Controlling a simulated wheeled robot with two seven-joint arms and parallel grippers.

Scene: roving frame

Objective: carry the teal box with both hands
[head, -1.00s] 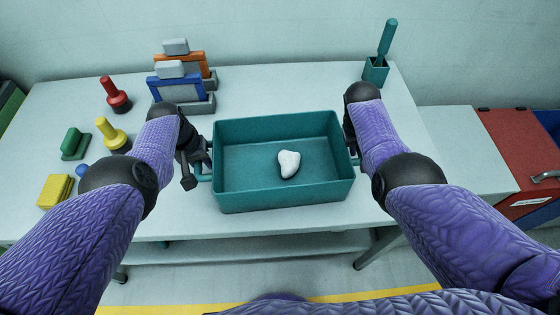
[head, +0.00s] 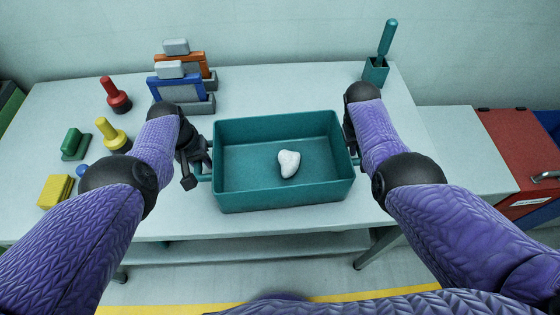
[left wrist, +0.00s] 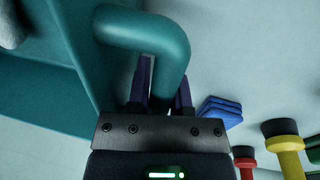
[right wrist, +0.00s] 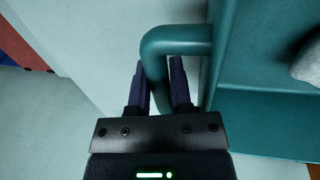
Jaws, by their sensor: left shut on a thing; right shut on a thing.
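The teal box (head: 283,199) is an open rectangular bin with a tube handle on each short side. It is at the front middle of the table in the head view, and I cannot tell whether it touches the tabletop. A white lump (head: 289,163) lies inside it. My left gripper (head: 200,165) is shut on the left handle, which shows between its fingers in the left wrist view (left wrist: 165,80). My right gripper (head: 353,150) is shut on the right handle, seen between its fingers in the right wrist view (right wrist: 155,80).
The pale table (head: 290,84) holds red (head: 116,96) and yellow (head: 112,135) knobbed pieces, a green block (head: 75,144), yellow sponge-like block (head: 55,191) and framed stands (head: 182,88) at left. A teal holder with a brush (head: 376,70) stands at back right. Table behind the box is clear.

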